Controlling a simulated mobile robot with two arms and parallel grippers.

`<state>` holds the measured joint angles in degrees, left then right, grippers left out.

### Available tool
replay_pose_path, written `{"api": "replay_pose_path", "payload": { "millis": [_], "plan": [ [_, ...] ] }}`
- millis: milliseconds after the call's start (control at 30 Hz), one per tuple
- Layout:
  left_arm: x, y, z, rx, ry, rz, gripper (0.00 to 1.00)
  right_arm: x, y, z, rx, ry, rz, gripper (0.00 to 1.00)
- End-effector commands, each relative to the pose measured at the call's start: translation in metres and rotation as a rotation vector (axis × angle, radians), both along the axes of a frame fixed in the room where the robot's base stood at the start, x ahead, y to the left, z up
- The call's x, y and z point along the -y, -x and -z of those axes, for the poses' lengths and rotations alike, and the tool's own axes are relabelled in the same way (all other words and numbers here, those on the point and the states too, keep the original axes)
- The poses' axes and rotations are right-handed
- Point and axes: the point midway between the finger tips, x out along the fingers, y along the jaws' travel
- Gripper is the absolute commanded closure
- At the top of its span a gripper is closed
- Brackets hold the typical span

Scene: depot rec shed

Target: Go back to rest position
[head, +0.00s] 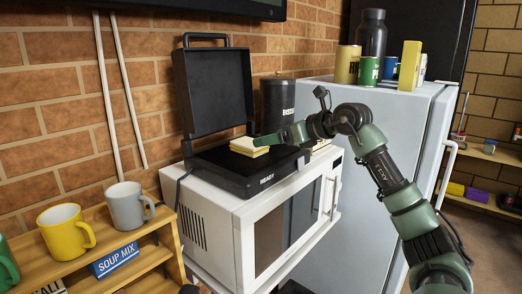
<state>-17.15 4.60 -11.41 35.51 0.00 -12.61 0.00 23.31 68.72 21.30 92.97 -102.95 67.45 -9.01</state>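My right arm reaches in from the right over the front of the white fridge. My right gripper (272,139) is at the right edge of a pale yellow stack like a sandwich (248,147). I cannot tell whether the gripper touches the stack, or whether its fingers are open or shut. The stack lies on the lower plate of a black press (262,181), whose lid (215,92) stands open. The press sits on a white microwave (218,205). My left gripper is not in view.
A black canister (277,102) stands behind the press. The fridge (345,205) carries a dark bottle (371,33), a green mug (369,71) and other items. A wooden shelf (152,226) at lower left holds a yellow mug (62,232) and a grey mug (125,206).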

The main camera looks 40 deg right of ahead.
Motion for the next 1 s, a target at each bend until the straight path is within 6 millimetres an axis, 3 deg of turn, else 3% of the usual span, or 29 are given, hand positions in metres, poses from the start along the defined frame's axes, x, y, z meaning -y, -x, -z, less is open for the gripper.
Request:
{"api": "replay_pose_path", "payload": {
  "millis": [33, 233, 800, 1000],
  "plan": [
    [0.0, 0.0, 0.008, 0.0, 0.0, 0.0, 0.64, 0.001, 0.006, 0.002, 0.0, 0.001, 0.002, 0.15],
    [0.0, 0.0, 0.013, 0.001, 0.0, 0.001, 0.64, 0.002, 0.019, -0.007, 0.0, 0.0, 0.0, 0.15],
    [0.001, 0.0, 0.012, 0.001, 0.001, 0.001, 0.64, 0.002, 0.019, -0.009, 0.0, -0.001, 0.0, 0.15],
    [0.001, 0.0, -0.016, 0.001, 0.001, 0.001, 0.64, 0.002, 0.019, -0.036, 0.001, -0.001, 0.0, 0.15]
  ]
}}
